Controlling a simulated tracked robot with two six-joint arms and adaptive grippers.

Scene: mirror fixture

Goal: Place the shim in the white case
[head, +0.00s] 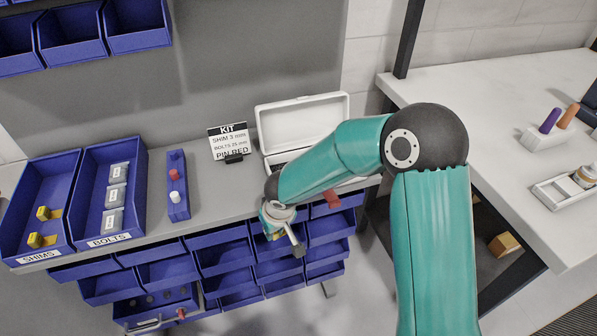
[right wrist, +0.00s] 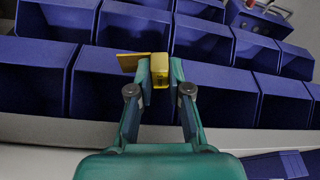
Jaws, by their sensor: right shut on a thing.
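A yellow shim (right wrist: 159,75) is held between the fingertips of my right gripper (right wrist: 160,70) in the right wrist view. In the head view, my right gripper (head: 284,236) hangs in front of the bench's front edge, above the blue bins below; the shim is mostly hidden there. The white case (head: 300,123) stands open on the bench, lid raised at the back, behind my right arm. The arm covers much of its lower part, so its inside is mostly hidden. My left gripper is not in view.
The SHIMS bin (head: 14,215) holds two yellow shims (head: 43,213). The BOLTS bin (head: 85,180) holds small boxes. A blue rack (head: 178,202) with red and white pins and a KIT sign (head: 229,142) stand left of the case. Rows of blue bins (head: 222,257) sit below the bench.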

